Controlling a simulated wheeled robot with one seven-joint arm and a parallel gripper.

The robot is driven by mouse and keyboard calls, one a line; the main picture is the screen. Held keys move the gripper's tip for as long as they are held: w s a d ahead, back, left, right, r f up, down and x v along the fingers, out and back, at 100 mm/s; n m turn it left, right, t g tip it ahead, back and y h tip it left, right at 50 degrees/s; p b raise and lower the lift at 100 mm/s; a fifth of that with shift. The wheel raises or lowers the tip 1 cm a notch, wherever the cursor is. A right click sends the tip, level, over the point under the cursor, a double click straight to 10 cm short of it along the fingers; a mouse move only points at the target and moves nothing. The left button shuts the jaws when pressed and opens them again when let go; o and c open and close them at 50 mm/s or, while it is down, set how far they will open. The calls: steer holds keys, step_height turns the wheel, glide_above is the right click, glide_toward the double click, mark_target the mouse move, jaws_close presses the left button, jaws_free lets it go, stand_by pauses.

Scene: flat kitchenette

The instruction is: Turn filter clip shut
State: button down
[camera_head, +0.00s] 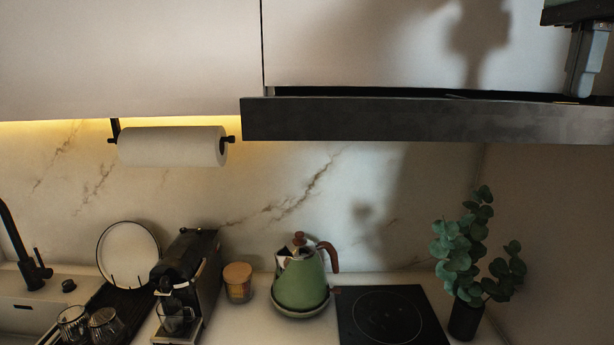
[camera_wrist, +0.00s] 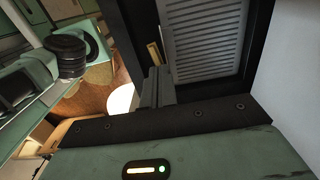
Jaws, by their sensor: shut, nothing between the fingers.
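The range hood (camera_head: 430,120) is a dark slab under the white wall cabinets in the head view. Its slatted grey filter (camera_wrist: 208,40) sits in a dark frame in the wrist view. A small brass-coloured clip (camera_wrist: 154,54) shows at the filter's left edge, just beyond my fingertips. My gripper (camera_wrist: 158,80) is shut and empty, with its fingers pointing towards the clip. Whether they touch it I cannot tell. In the head view my gripper (camera_head: 574,93) is at the hood's top right, and its tips are partly hidden by the hood's front.
Below the hood are a black cooktop (camera_head: 390,314), a green kettle (camera_head: 301,278) and a potted plant (camera_head: 465,318). A coffee machine (camera_head: 187,275) stands further left. A paper towel roll (camera_head: 172,146) hangs left of the hood. A wall closes off the right side.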

steer(key=shift+f, duration=0.35)
steer(key=shift+w+a+r+p, duration=0.1)
steer(key=shift+w+a+p, duration=0.05)
steer(key=shift+w+p, duration=0.3)
stand_by(0.4)
steer(key=shift+w, duration=0.1)
steer(key=shift+a, duration=0.1)
steer(key=shift+w+a+p, duration=0.4)
steer(key=shift+a+p, duration=0.1)
steer(key=shift+p, duration=0.25)
stand_by(0.3)
steer(key=shift+a+p, duration=0.45)
steer(key=shift+a, duration=0.2)
stand_by(0.5)
stand_by(0.3)
